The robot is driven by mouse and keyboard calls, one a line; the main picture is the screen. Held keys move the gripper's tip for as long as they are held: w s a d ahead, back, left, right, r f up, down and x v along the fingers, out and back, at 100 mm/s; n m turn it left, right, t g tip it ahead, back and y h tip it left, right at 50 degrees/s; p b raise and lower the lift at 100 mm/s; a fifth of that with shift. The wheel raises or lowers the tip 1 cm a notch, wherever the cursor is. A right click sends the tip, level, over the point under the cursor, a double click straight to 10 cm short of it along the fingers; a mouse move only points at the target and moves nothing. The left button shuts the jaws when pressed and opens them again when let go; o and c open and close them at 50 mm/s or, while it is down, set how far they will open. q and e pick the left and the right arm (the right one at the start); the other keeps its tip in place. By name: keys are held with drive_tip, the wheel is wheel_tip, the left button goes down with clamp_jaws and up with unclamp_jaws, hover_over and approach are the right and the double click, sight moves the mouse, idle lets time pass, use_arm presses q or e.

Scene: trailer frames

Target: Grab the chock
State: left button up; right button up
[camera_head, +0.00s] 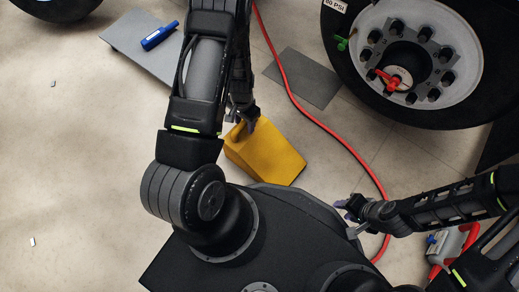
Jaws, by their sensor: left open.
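The chock (264,154) is a yellow wedge on the floor, just beyond my dark base, near the middle of the view. My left gripper (243,124) is open at the upper left end of the chock, with its fingers around or just over that end. The arm partly hides this, and I cannot tell whether the fingers touch it. My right gripper (349,216) is low at the right, apart from the chock, with its fingers spread and nothing seen between them.
A large wheel (470,100) stands at the upper right. A red hose (325,126) runs along the floor right of the chock. A grey board (135,48) with a blue tool (160,36) lies at the upper left. A dark mat (303,78) lies beyond the chock. The left floor is mostly clear.

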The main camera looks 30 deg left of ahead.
idle(0.3)
use_arm(q)
clamp_jaws()
idle(0.3)
idle(1.0)
